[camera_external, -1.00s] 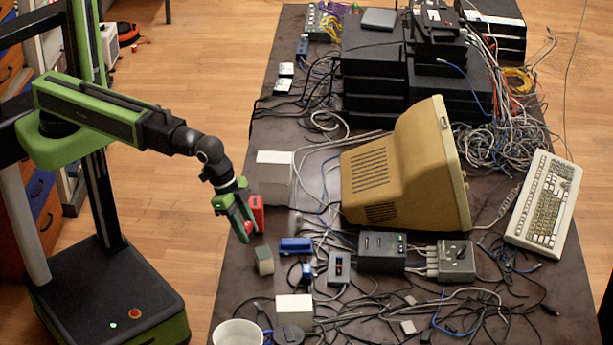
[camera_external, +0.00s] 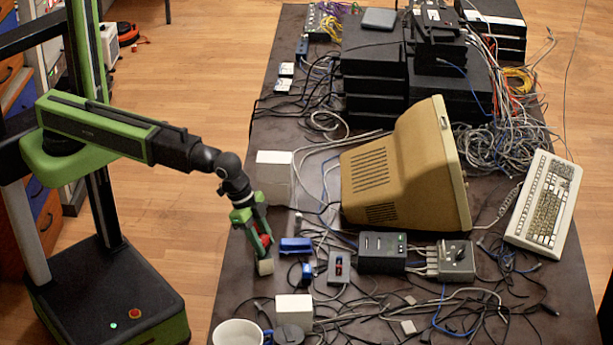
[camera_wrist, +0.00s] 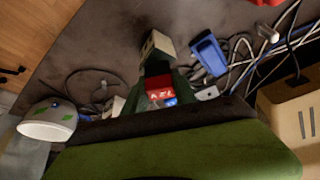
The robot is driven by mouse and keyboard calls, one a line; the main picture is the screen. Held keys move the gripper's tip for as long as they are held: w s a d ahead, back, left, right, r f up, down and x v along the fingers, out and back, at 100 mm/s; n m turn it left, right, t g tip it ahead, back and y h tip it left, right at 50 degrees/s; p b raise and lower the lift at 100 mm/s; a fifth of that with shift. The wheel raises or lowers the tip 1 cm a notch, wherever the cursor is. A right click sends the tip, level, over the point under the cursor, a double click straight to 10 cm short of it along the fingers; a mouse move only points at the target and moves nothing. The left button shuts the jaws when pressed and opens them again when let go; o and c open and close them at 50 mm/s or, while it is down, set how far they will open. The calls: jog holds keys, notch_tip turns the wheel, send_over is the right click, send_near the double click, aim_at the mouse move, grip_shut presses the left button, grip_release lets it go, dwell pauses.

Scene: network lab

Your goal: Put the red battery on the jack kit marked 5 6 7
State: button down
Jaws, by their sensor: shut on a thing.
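My gripper (camera_external: 262,250) points down over the near left part of the table. It is shut on the red battery (camera_external: 265,240), which shows as a small red patch between the fingers. In the wrist view the battery (camera_wrist: 160,93) has white lettering, with a blue patch beside it. A small pale block (camera_external: 265,267) is right below the fingertips; it also shows beyond the fingers in the wrist view (camera_wrist: 157,45). I cannot tell whether the battery touches it. The marking 5 6 7 is not readable on anything, so I cannot tell which thing is the jack kit.
A blue part (camera_external: 296,245) and a grey switch box (camera_external: 338,267) lie to the right. A white box (camera_external: 294,308) and mug (camera_external: 238,333) are nearer. A beige monitor (camera_external: 400,175) stands behind. Another red thing (camera_wrist: 268,3) shows at the wrist view's top edge. Cables clutter the table.

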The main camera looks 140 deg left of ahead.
jog(key=shift+f, duration=0.25)
jog(key=c, duration=1)
grip_release()
jog(key=shift+r, duration=0.1)
jog(key=shift+r, duration=0.1)
jog(key=shift+r+p, duration=0.25)
jog(key=shift+p, duration=0.05)
jog(key=p+v, duration=1)
jog(key=v, duration=0.1)
jog(key=shift+s+r+p, duration=0.2)
jog(key=shift+r+p, duration=0.1)
jog(key=shift+p, duration=0.05)
